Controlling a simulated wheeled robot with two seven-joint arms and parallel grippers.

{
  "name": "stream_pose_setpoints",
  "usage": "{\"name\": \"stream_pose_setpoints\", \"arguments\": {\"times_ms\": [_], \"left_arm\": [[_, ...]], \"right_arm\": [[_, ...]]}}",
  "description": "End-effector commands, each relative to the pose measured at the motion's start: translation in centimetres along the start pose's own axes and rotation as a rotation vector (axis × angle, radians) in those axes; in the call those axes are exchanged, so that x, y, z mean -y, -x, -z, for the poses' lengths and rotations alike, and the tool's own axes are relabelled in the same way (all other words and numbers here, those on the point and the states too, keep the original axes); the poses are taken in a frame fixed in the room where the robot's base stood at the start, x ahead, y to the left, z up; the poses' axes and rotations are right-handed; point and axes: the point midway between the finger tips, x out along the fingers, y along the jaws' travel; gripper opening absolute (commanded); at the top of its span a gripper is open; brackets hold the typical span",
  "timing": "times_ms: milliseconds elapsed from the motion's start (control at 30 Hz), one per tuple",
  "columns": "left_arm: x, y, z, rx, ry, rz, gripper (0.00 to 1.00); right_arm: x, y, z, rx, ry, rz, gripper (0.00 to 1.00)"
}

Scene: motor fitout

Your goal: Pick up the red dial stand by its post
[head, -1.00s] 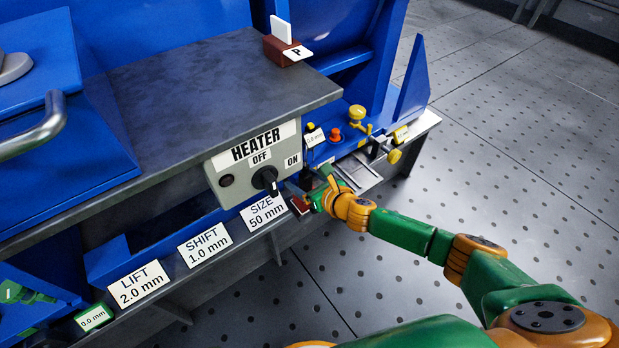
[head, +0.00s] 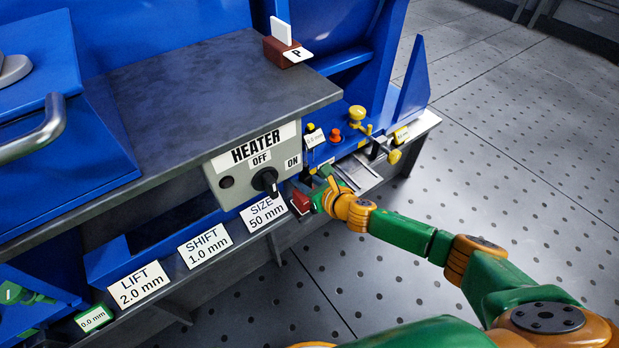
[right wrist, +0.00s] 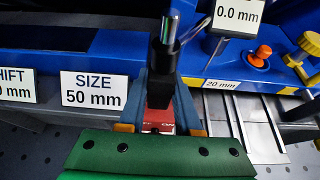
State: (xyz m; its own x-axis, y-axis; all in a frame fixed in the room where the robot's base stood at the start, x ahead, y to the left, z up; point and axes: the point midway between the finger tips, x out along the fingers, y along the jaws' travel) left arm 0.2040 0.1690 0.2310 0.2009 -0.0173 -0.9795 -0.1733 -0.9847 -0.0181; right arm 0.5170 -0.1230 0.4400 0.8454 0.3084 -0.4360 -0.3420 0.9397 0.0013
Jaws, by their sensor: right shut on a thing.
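The red dial stand shows its red base (head: 300,201) beside the SIZE label in the head view. In the right wrist view its red base (right wrist: 158,127) lies beneath a dark post (right wrist: 160,85) with a shiny rod on top. My right gripper (head: 320,192) is shut on the post, with a finger on each side of it. A white 0.0 mm card (right wrist: 238,8) is at the upper right of the post; I cannot tell whether it joins the stand. My left gripper is not clearly visible.
The grey HEATER box (head: 254,165) with its black knob stands close left of the right gripper. The SIZE 50 mm label (head: 264,212) is just beside the base. An orange knob (right wrist: 263,53) and a 20 mm label (right wrist: 221,83) are to the right. Open floor lies right.

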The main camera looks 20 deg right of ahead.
Motion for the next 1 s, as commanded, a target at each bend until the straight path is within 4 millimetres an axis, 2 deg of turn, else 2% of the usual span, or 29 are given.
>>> {"name": "stream_pose_setpoints", "arguments": {"times_ms": [467, 567, 1000], "left_arm": [[0.1, 2.2, 0.3, 0.003, 0.0, 0.002, 0.67], [0.1, 2.2, 0.3, 0.003, 0.0, 0.002, 0.67], [0.1, 3.2, 0.5, 0.003, 0.0, 0.002, 0.67]], "right_arm": [[0.0, 0.9, -2.0, 0.004, 0.0, 0.0, 0.0], [0.0, 1.0, -1.9, 0.003, -0.001, -0.001, 0.0], [0.0, 3.8, -0.5, 0.002, -0.001, -0.001, 0.0]]}}
